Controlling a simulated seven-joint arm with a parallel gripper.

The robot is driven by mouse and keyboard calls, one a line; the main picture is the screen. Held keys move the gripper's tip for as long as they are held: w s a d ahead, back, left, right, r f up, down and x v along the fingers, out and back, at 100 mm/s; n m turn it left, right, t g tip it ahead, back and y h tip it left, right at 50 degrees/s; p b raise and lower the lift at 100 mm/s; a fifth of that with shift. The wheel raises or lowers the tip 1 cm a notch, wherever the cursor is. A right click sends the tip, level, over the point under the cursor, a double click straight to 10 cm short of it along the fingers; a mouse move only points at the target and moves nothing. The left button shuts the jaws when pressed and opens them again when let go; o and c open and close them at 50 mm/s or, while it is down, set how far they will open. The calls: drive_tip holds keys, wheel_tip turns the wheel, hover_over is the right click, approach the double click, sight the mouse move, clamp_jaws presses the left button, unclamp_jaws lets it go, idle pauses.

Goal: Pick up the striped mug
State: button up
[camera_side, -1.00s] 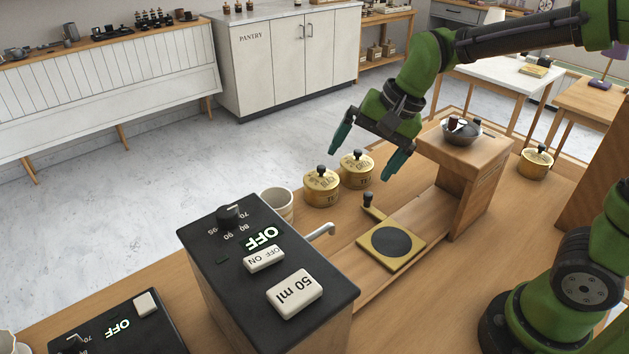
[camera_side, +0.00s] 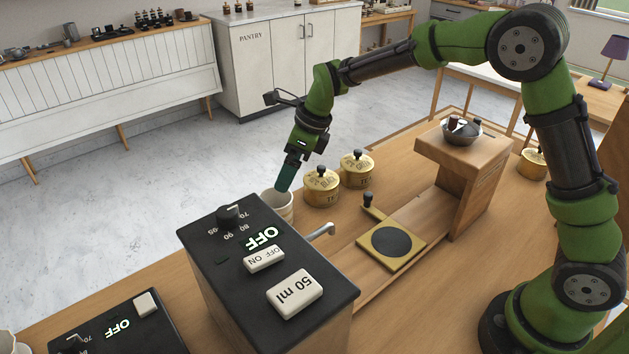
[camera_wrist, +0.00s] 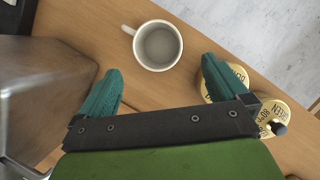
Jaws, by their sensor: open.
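A pale mug (camera_side: 279,204) stands upright on the wooden counter behind the black-topped machine, which hides its lower part in the side view. In the wrist view the mug (camera_wrist: 158,46) looks white and empty, with its handle toward the upper left; I cannot make out clear stripes. My gripper (camera_side: 285,182) points down just above the mug in the side view. In the wrist view my gripper (camera_wrist: 158,78) is open, its two green fingers apart and empty, with the mug ahead of the gap between them and not touched.
Two gold tins (camera_side: 321,187) (camera_side: 357,169) stand right of the mug; one lies close to the right finger in the wrist view. The machine (camera_side: 262,262) with its spout (camera_side: 321,231) is close on the near side. A wooden stand (camera_side: 470,175) is farther right.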

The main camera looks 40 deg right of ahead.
sight(271, 203)
drive_tip(key=x, duration=1.1)
drive_tip(key=shift+a+f, duration=0.25)
drive_tip(key=c, duration=1)
drive_tip(key=shift+o, duration=0.2)
drive_tip(key=shift+r, duration=0.15)
